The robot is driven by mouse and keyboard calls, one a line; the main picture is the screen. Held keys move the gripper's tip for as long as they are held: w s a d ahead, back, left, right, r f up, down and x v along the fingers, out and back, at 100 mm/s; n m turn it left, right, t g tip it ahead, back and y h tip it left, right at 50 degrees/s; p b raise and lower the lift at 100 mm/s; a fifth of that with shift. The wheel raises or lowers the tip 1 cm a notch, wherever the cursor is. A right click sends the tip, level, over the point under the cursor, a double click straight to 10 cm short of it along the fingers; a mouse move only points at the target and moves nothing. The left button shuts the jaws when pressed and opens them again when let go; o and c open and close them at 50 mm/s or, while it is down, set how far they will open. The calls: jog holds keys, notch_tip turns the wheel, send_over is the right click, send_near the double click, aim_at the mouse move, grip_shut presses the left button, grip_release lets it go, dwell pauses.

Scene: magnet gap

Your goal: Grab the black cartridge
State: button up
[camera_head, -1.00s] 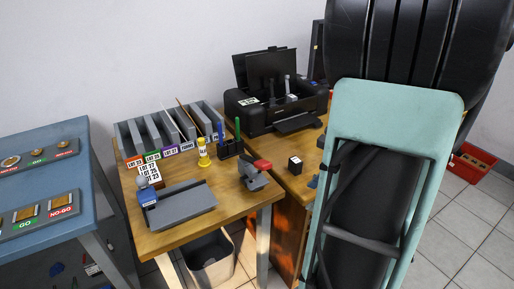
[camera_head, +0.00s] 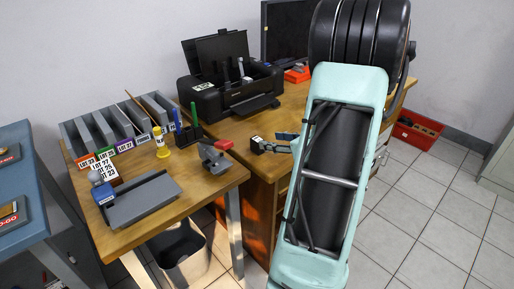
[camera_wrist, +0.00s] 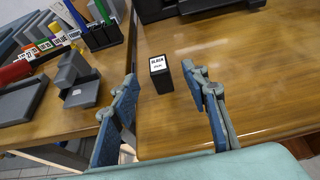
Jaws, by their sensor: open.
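The black cartridge (camera_wrist: 162,79) is a small upright black box with a white label on top. It stands on the wooden desk in the wrist view, beyond my fingertips and between their lines. In the head view the cartridge (camera_head: 256,145) is at the left of the desk, just left of my gripper (camera_head: 284,142). My gripper (camera_wrist: 160,74) is open and empty, one blue-grey finger to each side. I cannot tell exactly how far the tips are from the cartridge.
A black printer (camera_head: 229,92) stands behind on the desk. A grey bin (camera_head: 180,254) stands below. The desk right of the cartridge is clear.

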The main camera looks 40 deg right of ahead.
aim_at(258, 140)
jog(key=b+x, duration=0.1)
jog(key=x, duration=0.5)
jog(key=shift+s+a+f, duration=0.15)
jog(key=shift+a, duration=0.05)
grip_shut()
